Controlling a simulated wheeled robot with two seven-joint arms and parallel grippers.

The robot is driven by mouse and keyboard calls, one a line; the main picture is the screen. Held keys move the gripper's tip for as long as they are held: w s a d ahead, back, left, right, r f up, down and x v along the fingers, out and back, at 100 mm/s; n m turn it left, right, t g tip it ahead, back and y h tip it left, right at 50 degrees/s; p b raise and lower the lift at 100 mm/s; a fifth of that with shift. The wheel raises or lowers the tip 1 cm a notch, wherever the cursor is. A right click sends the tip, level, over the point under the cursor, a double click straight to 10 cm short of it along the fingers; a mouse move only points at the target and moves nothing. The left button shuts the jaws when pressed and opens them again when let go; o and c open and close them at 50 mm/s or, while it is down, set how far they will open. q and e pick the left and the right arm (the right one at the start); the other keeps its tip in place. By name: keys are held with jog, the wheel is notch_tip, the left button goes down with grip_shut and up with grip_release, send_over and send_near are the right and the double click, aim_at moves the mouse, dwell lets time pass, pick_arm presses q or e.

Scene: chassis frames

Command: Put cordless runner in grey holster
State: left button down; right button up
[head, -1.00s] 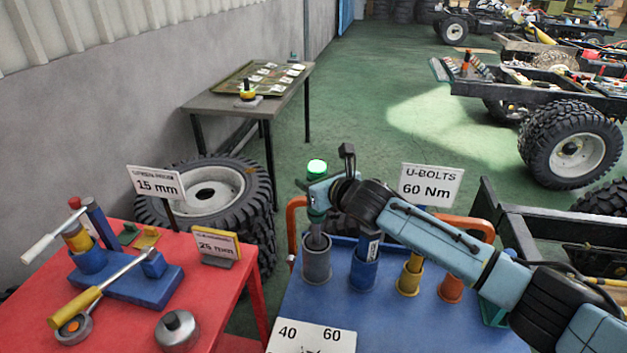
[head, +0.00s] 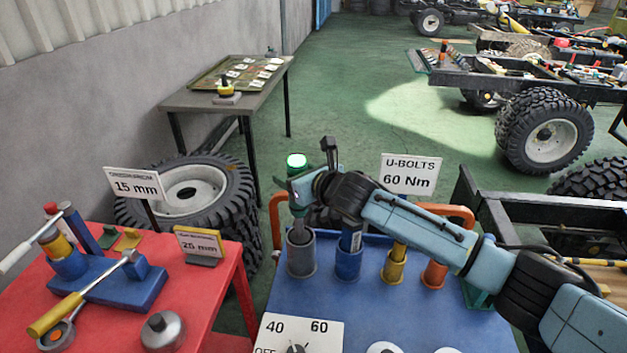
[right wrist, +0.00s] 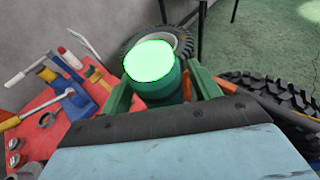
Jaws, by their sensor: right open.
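The cordless runner (head: 298,226) stands upright with its lower end inside the grey holster (head: 301,258), at the left of the row on the blue cart. Its top glows green, and this glowing top (right wrist: 149,62) fills the middle of the right wrist view. My right gripper (head: 297,187) is open around the runner's upper body, just below the glowing top. In the right wrist view its green fingers stand on either side of the runner; I cannot tell whether they touch it. The holster is hidden in that view. My left gripper is not in view.
Blue (head: 348,262), yellow (head: 393,268) and orange (head: 434,274) holsters stand to the right. A U-BOLTS 60 Nm sign (head: 410,174) rises behind them. The red table (head: 205,300) with tools is at the left.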

jog(key=v, duration=1.1)
jog(key=shift+r, duration=0.1)
dwell(0.6)
jog(key=shift+c, duration=0.4)
dwell(0.7)
